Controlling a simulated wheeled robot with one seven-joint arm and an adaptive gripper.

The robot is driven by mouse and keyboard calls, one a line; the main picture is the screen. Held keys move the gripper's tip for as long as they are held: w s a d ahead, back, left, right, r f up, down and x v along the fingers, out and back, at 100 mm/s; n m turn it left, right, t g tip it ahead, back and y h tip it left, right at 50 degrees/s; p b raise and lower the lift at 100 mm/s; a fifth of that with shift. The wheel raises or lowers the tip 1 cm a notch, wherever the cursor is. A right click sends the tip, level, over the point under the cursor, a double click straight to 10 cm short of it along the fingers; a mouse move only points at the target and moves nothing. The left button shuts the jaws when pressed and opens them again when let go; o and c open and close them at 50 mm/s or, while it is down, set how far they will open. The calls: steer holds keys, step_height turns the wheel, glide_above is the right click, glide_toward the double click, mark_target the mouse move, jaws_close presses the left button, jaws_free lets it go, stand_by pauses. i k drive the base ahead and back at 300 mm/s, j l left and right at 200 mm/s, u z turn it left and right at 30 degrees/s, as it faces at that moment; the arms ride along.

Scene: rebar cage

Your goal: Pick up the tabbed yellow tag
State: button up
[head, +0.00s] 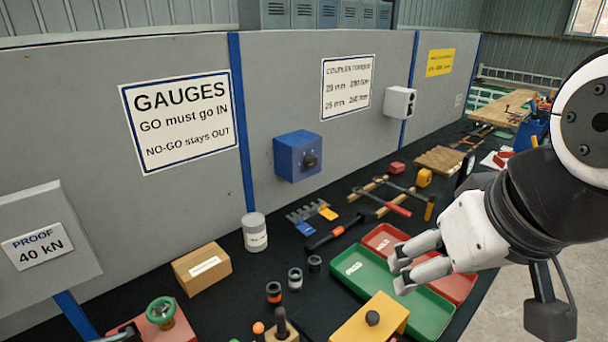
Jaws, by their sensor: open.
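A small yellow tag (328,212) lies on the dark table, past the green tray and at the right end of a grey toothed piece. Its tab is too small to make out clearly. A blue tag (305,229) lies just left of it and nearer. My gripper (400,273) is open and empty, with its two light fingers pointing left above the green tray. It is to the right of the yellow tag, nearer the camera and apart from it.
A green tray (425,312) and a red tray (382,238) lie around the gripper. A black-handled tool (325,237) lies just in front of the tags. A white can (254,232) stands left, and a grey panel wall rises behind.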

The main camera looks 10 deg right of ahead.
mark_target(329, 215)
steer(key=i+l+u, duration=0.1)
steer(key=l, duration=0.35)
steer(key=i+l+u, duration=0.1)
steer(key=i+l, duration=0.2)
steer(key=l, duration=0.2)
steer(key=i+l, duration=0.15)
steer(key=l, duration=0.3)
steer(key=i+l+u, duration=0.15)
steer(key=l, duration=0.35)
steer(key=i+l+u, duration=0.1)
steer(key=l, duration=0.4)
steer(key=i+l+u, duration=0.1)
steer(key=l, duration=0.4)
steer(key=i+l+u, duration=0.1)
steer(key=l, duration=0.45)
steer(key=i+l, duration=0.15)
steer(key=l, duration=0.4)
steer(key=i+j+u, duration=0.05)
